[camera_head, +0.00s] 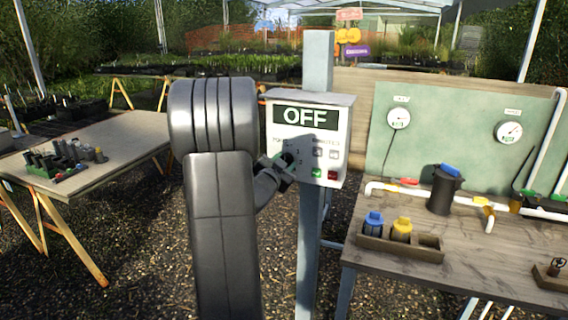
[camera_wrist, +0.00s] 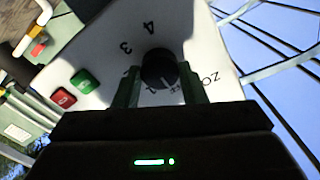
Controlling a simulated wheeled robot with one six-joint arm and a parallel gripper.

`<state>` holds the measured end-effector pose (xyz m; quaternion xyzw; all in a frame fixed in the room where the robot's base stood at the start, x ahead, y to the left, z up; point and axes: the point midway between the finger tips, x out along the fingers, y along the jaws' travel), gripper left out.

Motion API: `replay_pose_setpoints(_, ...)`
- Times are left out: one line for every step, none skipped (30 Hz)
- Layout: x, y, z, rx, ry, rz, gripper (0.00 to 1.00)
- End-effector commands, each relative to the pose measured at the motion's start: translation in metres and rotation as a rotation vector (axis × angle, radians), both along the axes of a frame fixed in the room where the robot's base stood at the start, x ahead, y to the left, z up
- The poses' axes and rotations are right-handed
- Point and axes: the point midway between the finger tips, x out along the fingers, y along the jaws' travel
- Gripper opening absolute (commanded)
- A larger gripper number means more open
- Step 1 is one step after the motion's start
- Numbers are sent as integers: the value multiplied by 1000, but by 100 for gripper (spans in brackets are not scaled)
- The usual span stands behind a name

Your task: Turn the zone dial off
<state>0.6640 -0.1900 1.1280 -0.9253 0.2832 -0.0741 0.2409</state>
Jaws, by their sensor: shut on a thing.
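The controller is a pale box (camera_head: 340,150) on a grey post, with a display (camera_head: 305,116) that reads OFF. The zone dial is a round black knob (camera_wrist: 158,68) on its face, with numbers printed around it. My gripper (camera_wrist: 161,88) is shut on the dial, with one finger on each side of it. In the head view my gripper (camera_head: 281,162) reaches the lower left of the panel and partly hides the dial. I cannot clearly tell which mark the dial points to.
A green button (camera_wrist: 85,82) and a red button (camera_wrist: 63,98) sit close to the dial. A workbench (camera_head: 400,270) with pipes, gauges and a dark canister (camera_head: 443,190) stands at right. A table (camera_head: 120,145) with small tubes stands at left.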

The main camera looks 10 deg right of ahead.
Motion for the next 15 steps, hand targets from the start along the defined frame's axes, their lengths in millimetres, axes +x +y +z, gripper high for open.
replay_pose_setpoints(0,0,-1,1,3,1,15)
replay_pose_setpoints(0,0,-1,1,3,1,15)
replay_pose_setpoints(0,0,-2,1,3,1,15)
replay_pose_setpoints(0,0,-2,1,3,1,39)
replay_pose_setpoints(0,0,-2,1,3,1,45)
replay_pose_setpoints(0,0,-1,2,3,1,53)
replay_pose_setpoints(0,0,-1,2,3,1,59)
replay_pose_setpoints(0,0,-1,2,3,1,59)
replay_pose_setpoints(0,0,-1,1,2,0,59)
replay_pose_setpoints(0,0,-1,1,2,0,59)
replay_pose_setpoints(0,0,-1,1,2,0,59)
replay_pose_setpoints(0,0,-1,1,2,0,59)
replay_pose_setpoints(0,0,-1,1,2,0,59)
replay_pose_setpoints(0,0,-1,0,1,0,59)
replay_pose_setpoints(0,0,-1,0,1,0,59)
